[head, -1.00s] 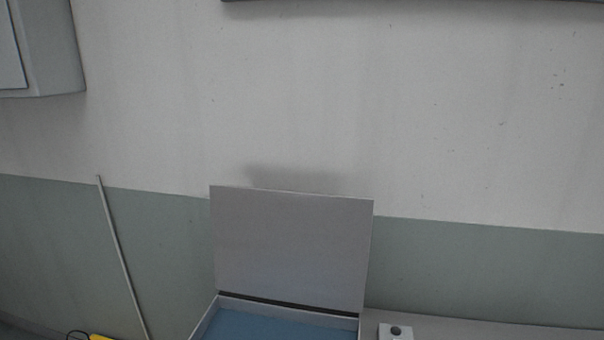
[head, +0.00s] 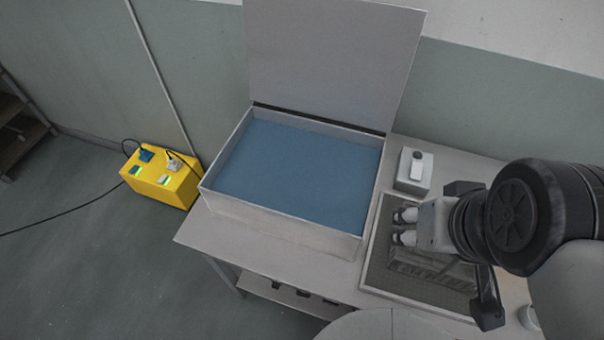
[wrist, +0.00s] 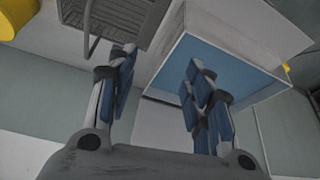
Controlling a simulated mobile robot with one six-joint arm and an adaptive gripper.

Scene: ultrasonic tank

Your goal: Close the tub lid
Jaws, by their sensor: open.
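The tub (head: 285,232) is a white rectangular box on the bench, filled with flat blue, likely liquid. Its grey lid (head: 335,60) stands upright along the tub's back edge, so the tub is open. My gripper (head: 403,227) is to the right of the tub, above a dark tray, with its fingers pointing left toward the tub. It is open and empty, apart from the lid. In the wrist view, the two fingers (wrist: 163,75) are spread, and the tub wall (wrist: 225,38) shows beyond the right one.
A small white box with a knob (head: 412,175) stands right of the tub. A dark tray (head: 373,268) with a wire basket (head: 440,270) lies under my gripper. A white cup (head: 528,318) is at the lower right. A yellow power box (head: 163,184) is left of the bench.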

